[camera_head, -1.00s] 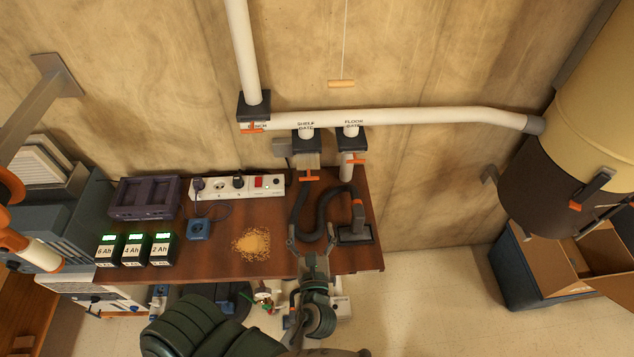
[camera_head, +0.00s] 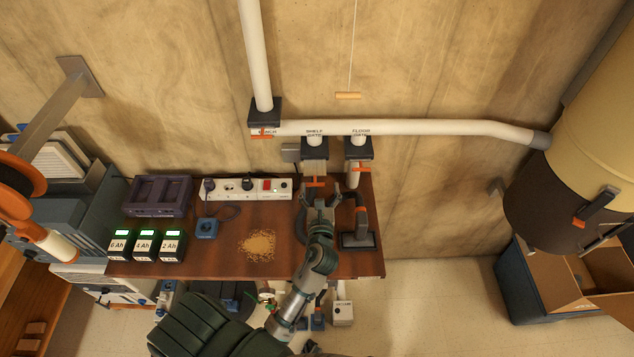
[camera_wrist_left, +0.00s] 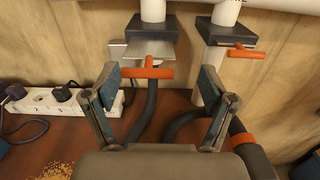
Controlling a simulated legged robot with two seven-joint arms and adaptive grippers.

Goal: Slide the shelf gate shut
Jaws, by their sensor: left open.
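The shelf gate (camera_head: 314,147) is a dark block on the white pipe with a "SHELF GATE" label above it. Its pale metal slide plate sticks out toward me, ending in an orange T-handle (camera_head: 315,183). In the left wrist view the handle (camera_wrist_left: 145,72) and plate (camera_wrist_left: 150,49) show clearly. My left gripper (camera_head: 319,193) is open at the handle. In the wrist view its fingers stand either side of the handle, which lies nearer the left finger; I cannot tell whether they touch. My right gripper is not in view.
The floor gate (camera_head: 359,150) with its own orange handle is close on the right. A black hose and a vacuum nozzle (camera_head: 360,238) lie below. A power strip (camera_head: 245,188), three battery packs (camera_head: 144,245) and sawdust (camera_head: 260,246) are on the bench. A pull cord handle (camera_head: 347,95) hangs above.

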